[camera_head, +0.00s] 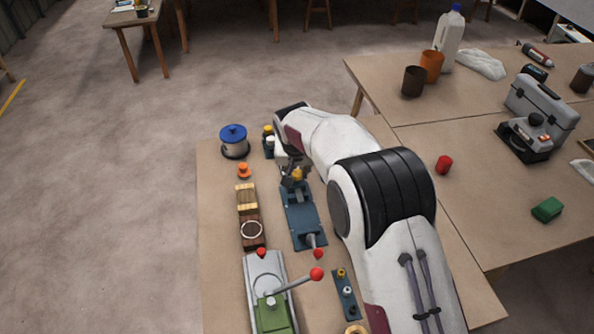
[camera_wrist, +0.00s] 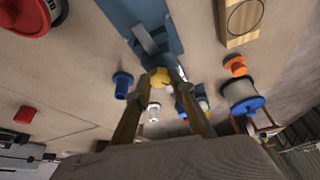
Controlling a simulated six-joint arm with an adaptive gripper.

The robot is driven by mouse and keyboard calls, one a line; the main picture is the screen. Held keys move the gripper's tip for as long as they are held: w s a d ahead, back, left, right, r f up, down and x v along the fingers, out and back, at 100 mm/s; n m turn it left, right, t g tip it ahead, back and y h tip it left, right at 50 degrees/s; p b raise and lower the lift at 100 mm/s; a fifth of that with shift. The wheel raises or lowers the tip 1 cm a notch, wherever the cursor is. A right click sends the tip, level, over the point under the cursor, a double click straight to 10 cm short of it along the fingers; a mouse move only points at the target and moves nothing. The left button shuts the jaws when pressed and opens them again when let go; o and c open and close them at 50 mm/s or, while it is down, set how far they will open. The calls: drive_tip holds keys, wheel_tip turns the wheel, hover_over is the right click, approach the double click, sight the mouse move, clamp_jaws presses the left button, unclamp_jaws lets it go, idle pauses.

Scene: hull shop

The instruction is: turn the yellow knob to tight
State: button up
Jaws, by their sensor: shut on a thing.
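The yellow knob (camera_head: 298,173) sits at the far end of a blue fixture (camera_head: 301,217) on the workbench. In the wrist view the knob (camera_wrist: 160,76) shows between the tips of my gripper (camera_wrist: 163,79), at the end of the blue fixture (camera_wrist: 148,30). My gripper (camera_head: 291,170) is shut on the knob, with one finger on each side. The fingers partly hide the knob's sides. I cannot tell the knob's turning angle or see any mark for tight.
An orange knob-like piece (camera_head: 243,170), a blue-lidded pot (camera_head: 234,146) and wooden blocks (camera_head: 247,198) stand left of the fixture. A green-and-grey device (camera_head: 267,290) with a red-balled lever (camera_head: 316,273) is nearer. A small plate with knobs (camera_head: 345,294) lies beside my arm.

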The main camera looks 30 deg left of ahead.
drive_tip(key=o, duration=1.1)
drive_tip(key=shift+r, duration=0.15)
drive_tip(key=v, duration=1.1)
drive_tip(key=shift+s+r, duration=0.2)
drive_tip(key=shift+r, duration=0.05)
drive_tip(key=shift+d, duration=0.1)
